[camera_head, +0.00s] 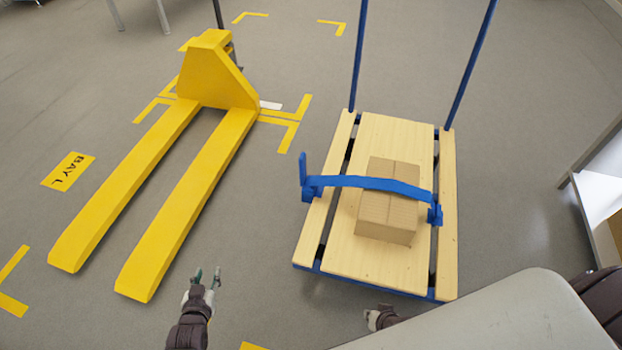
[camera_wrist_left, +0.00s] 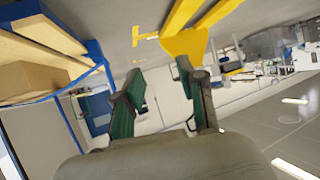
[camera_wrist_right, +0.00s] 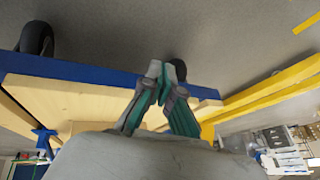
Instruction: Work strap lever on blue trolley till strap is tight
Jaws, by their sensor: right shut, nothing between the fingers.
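The blue trolley (camera_head: 330,268) has a pale wooden deck and stands right of centre in the head view. A cardboard box (camera_head: 388,215) sits on the deck. A blue strap (camera_head: 372,183) bows across the deck over the box. A blue lever (camera_head: 303,169) stands upright at the strap's left end. My left gripper (camera_head: 206,277) is open and empty, left of the trolley and short of it; its spread fingers show in the left wrist view (camera_wrist_left: 165,95). My right gripper (camera_head: 371,319) is shut and empty by the trolley's near edge; its fingertips meet in the right wrist view (camera_wrist_right: 158,75).
A yellow pallet jack (camera_head: 190,190) stands left of the trolley, its forks toward me. The trolley's blue handle posts (camera_head: 357,55) rise at its far end. Yellow markings (camera_head: 68,171) lie on the grey floor. A pale shelf or bench (camera_head: 600,205) stands at the right edge.

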